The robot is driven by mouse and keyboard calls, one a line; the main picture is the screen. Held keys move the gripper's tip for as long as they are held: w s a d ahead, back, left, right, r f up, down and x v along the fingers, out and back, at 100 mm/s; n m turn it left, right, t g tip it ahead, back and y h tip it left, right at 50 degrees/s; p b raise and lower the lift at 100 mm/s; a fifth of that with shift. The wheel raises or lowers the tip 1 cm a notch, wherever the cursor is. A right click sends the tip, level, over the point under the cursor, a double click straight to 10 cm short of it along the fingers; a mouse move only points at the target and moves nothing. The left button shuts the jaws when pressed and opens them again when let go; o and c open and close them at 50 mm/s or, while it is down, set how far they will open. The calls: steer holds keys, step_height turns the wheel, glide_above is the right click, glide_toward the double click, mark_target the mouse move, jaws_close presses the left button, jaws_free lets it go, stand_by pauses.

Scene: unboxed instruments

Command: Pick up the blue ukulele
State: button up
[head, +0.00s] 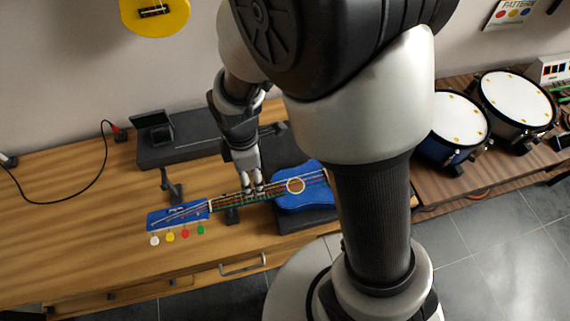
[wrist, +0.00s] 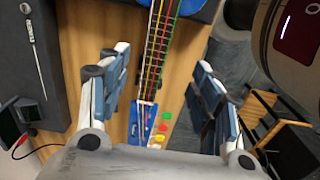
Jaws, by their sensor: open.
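The blue ukulele (head: 300,188) lies on the wooden table in the head view, its headstock (head: 178,215) with white, yellow, red and green tuners pointing left. Its neck runs right to the blue body, which my arm partly hides. My gripper (head: 252,190) points down over the neck near the body; the head view does not settle whether it touches. In the wrist view the ukulele neck (wrist: 160,45) runs between the spread fingers of my gripper (wrist: 165,95), with the headstock below. The fingers are open, with nothing clasped.
A dark grey case (head: 185,142) lies along the back of the table, with a small black stand (head: 172,187) in front of it. A red-tipped cable (head: 104,150) crosses the table's left. Drums (head: 455,120) stand at the right. The table's front left is clear.

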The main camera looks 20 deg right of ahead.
mark_target(255, 196)
step_height(255, 196, down, 8)
steer(key=shift+f+b, duration=0.1)
steer(key=shift+b, duration=1.1)
steer(key=f, duration=0.1)
steer(key=f+b, duration=0.1)
steer(key=f, duration=0.1)
steer(key=f+b, duration=0.1)
steer(key=f, duration=0.1)
steer(key=shift+w+d+f, duration=0.1)
steer(key=shift+w+d, duration=0.1)
steer(key=shift+w, duration=0.1)
steer(key=shift+c, duration=0.6)
steer(key=c, duration=1.1)
